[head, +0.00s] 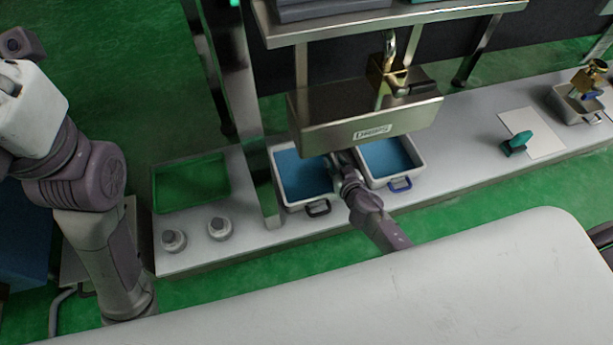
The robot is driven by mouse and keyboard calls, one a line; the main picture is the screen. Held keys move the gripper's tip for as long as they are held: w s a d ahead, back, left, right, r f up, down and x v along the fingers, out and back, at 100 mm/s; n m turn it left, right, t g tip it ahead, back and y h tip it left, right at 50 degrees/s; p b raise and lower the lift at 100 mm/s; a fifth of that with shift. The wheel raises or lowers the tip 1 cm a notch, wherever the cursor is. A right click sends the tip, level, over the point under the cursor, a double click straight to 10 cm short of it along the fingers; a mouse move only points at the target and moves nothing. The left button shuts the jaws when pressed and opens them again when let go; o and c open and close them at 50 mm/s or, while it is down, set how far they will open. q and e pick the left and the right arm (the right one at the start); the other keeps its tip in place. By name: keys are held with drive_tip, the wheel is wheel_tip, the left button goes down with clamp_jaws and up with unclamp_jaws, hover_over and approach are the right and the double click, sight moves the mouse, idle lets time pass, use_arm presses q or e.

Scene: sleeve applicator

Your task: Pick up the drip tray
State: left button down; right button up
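Two white trays with blue insides stand side by side under the metal machine housing (365,118). The left tray (297,207) has a black front handle, and the right tray (408,172) has a blue one. A shallow green tray (190,182) lies farther left on the bench. I cannot tell which of these is the drip tray. My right gripper (338,160) is between the two white trays, close to their facing walls. Its fingertips are small and partly hidden below the housing, so its opening and any contact are unclear. My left arm rises at the left edge; its gripper is not visible.
Two grey round knobs (220,228) stand in front of the green tray. A metal post (238,110) rises left of the white trays. A teal tool (516,143), a white sheet (543,132) and a small tray (574,104) are at right. The bench (460,140) is clear between.

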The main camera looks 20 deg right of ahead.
clamp_jaws()
drive_tip(key=shift+r, duration=0.2)
idle(0.3)
